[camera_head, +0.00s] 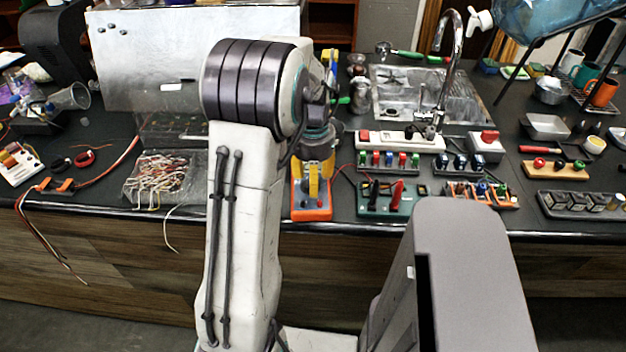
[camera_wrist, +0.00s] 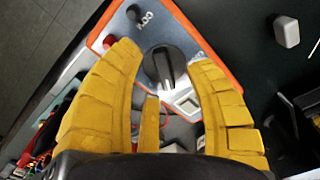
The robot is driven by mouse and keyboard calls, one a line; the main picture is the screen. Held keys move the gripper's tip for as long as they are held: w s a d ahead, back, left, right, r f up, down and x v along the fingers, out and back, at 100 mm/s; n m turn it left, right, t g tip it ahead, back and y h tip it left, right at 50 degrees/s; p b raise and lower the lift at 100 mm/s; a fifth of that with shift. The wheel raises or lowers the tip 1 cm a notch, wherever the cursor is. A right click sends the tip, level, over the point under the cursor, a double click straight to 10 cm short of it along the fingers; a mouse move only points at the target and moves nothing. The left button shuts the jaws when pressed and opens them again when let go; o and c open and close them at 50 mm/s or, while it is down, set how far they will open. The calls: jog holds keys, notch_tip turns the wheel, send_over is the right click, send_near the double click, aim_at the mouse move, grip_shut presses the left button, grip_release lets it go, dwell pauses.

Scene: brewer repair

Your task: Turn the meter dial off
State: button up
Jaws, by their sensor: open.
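The orange-rimmed meter (camera_wrist: 200,28) with a grey face lies under my gripper (camera_wrist: 164,58) in the wrist view. Its round black dial (camera_wrist: 161,67) sits between the two yellow fingers, with its raised ridge running roughly up and down the picture. The fingers are open, one on each side of the dial; I cannot tell whether either touches it. In the head view the meter (camera_head: 311,212) stands near the bench's front edge, and my yellow gripper (camera_head: 317,178) points down over it, hiding the dial.
A black jack (camera_wrist: 133,12) and a red jack (camera_wrist: 109,42) sit on the meter's face. A green board (camera_head: 365,205) with red and black parts stands close on the right. A bag of wires (camera_head: 165,180) lies to the left. Dark bench shows between them.

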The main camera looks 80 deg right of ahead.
jog(key=shift+f, duration=0.4)
grip_shut()
dwell(0.4)
